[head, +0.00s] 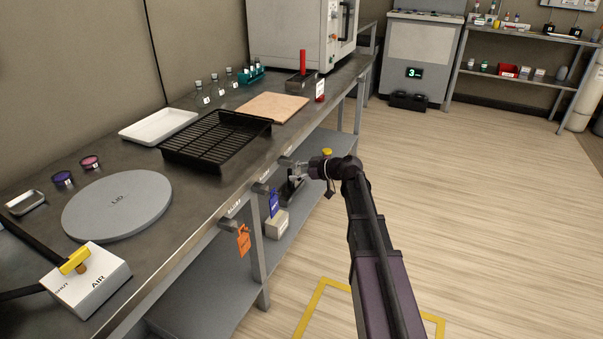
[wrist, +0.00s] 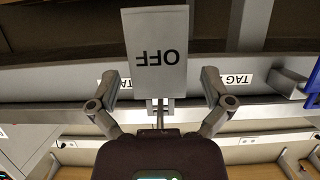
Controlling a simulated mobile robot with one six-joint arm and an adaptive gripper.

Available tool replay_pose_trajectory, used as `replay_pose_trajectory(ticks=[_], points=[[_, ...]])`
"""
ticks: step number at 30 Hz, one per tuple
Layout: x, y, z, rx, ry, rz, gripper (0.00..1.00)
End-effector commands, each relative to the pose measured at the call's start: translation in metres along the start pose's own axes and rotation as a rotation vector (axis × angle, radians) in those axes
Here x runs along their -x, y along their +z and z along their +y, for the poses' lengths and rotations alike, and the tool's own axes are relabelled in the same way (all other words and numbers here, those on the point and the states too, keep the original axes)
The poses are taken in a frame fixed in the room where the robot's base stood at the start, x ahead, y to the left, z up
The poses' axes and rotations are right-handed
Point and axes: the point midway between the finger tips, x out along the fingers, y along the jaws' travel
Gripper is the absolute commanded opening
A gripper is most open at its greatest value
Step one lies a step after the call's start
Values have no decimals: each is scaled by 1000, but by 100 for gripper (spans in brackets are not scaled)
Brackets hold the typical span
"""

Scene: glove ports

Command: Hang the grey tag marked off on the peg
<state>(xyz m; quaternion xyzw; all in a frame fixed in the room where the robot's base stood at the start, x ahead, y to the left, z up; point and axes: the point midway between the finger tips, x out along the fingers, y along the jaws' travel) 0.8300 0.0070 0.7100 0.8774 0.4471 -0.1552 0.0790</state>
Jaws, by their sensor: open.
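The grey tag marked OFF (wrist: 155,50) shows in the wrist view with its lettering upside down. It lies at the top centre, just beyond and between the fingertips. My gripper (wrist: 160,85) is open, with one finger on each side of the tag's narrow end and gaps on both sides. A thin light piece (wrist: 158,110) runs from the tag's narrow end towards the palm. I cannot tell whether the tag is on the peg. In the head view my gripper (head: 298,170) is at the bench's front edge, and the tag is too small to make out.
A blue tag (head: 273,203) and an orange tag (head: 243,240) hang along the bench front nearer me. A black rack (head: 215,140) and a tan board (head: 273,107) lie on the bench above. A lower shelf (head: 205,300) runs below. The floor to the right is clear.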

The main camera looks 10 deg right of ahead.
Motion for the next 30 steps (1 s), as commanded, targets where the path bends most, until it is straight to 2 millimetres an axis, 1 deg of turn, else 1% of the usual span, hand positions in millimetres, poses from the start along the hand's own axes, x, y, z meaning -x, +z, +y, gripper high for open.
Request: replay_pose_trajectory(ticks=[3, 4, 5, 6, 8, 9, 12, 30], points=[[0, 0, 0, 0, 0, 0, 100], [0, 0, 0, 0, 0, 0, 97], [0, 0, 0, 0, 0, 0, 88], [0, 0, 0, 0, 0, 0, 76], [0, 0, 0, 0, 0, 0, 58], [0, 0, 0, 0, 0, 0, 46], [0, 0, 0, 1, 0, 0, 19], [2, -5, 0, 0, 0, 0, 19]])
